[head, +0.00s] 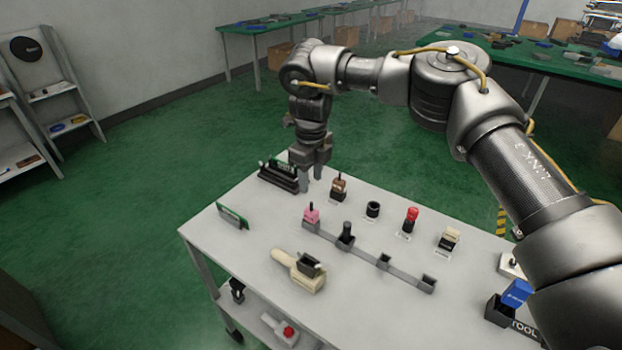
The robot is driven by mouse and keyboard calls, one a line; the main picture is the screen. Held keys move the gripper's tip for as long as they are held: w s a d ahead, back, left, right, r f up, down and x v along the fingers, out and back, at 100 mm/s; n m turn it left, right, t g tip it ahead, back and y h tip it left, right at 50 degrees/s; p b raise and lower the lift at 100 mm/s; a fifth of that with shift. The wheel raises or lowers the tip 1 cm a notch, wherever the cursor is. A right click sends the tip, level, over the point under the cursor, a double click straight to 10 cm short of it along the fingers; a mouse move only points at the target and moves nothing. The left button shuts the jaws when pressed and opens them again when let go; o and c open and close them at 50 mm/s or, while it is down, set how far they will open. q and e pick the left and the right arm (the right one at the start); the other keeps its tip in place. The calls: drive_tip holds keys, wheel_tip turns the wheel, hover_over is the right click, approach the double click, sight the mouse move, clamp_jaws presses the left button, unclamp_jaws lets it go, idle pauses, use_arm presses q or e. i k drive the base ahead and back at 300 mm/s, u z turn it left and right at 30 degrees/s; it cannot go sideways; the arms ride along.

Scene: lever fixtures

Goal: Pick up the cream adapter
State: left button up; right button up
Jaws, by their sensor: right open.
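A small cream block with a black part (449,237), which looks like the cream adapter, stands on a white label at the right side of the grey table (215,255). A larger cream fixture with a handle and a dark block on it (305,280) sits near the table's front. My right gripper (311,182) is open and points down above the table's back left. It is beside a black rack (278,178), well left of the small cream block. I cannot tell whether it touches anything. My left gripper is out of view.
A row holds a brown-topped piece (339,187), a black cylinder (373,209) and a red-topped piece (411,219). In front runs a grey socket rail (405,273) with a pink piece (311,214) and a dark peg (346,233). A tool box (497,312) stands at right.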

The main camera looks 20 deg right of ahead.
sight(306, 271)
drive_tip(key=k, duration=1.5)
